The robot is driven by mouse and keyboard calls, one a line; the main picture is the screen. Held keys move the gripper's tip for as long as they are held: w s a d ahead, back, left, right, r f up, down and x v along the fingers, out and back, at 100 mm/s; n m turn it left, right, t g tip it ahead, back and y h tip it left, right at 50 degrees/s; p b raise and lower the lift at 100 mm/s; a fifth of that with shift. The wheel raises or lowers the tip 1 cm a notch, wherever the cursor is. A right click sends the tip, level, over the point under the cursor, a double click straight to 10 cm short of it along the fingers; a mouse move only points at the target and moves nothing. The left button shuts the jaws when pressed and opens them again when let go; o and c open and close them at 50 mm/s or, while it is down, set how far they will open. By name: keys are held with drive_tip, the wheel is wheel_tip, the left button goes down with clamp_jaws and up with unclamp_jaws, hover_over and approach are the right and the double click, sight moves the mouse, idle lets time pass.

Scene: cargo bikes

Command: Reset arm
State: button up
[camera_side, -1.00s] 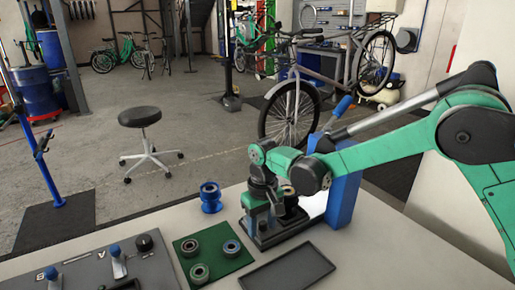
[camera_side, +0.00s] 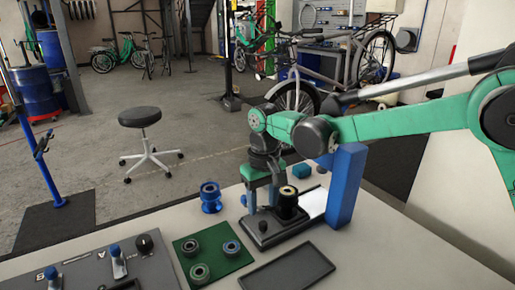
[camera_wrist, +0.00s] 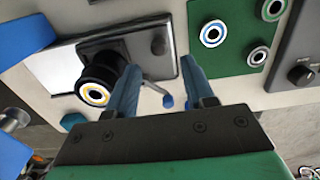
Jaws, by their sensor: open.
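My gripper (camera_side: 262,205) is open over the left part of the dark press fixture (camera_side: 290,231). Its two blue fingers stand apart in the wrist view (camera_wrist: 160,75), with nothing held between them. A black cylinder (camera_side: 288,205) with a yellow-ringed bearing on top stands on the fixture, just right of the fingers. The same cylinder shows at the left in the wrist view (camera_wrist: 100,72). A lever with a blue tip (camera_wrist: 167,101) shows between the fingers there. In the side view I cannot tell whether the fingers touch the fixture.
A blue post (camera_side: 346,185) stands close right of the fixture. A blue spool (camera_side: 210,198), a green mat (camera_side: 215,262) with three bearings, an empty black tray (camera_side: 287,268) and a grey control panel (camera_side: 75,270) are on the bench. A stool (camera_side: 140,118) stands beyond.

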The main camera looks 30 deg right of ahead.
drive_tip(key=shift+r, duration=0.7)
drive_tip(key=shift+s+d+r, duration=0.2)
drive_tip(key=shift+d+r, duration=0.05)
drive_tip(key=shift+r, duration=0.1)
drive_tip(key=s+d+r+t, duration=0.3)
drive_tip(key=s+d+t, duration=0.4)
drive_tip(key=s, duration=0.5)
drive_tip(key=shift+s+d, duration=0.35)
drive_tip(key=shift+d, duration=0.35)
idle(0.5)
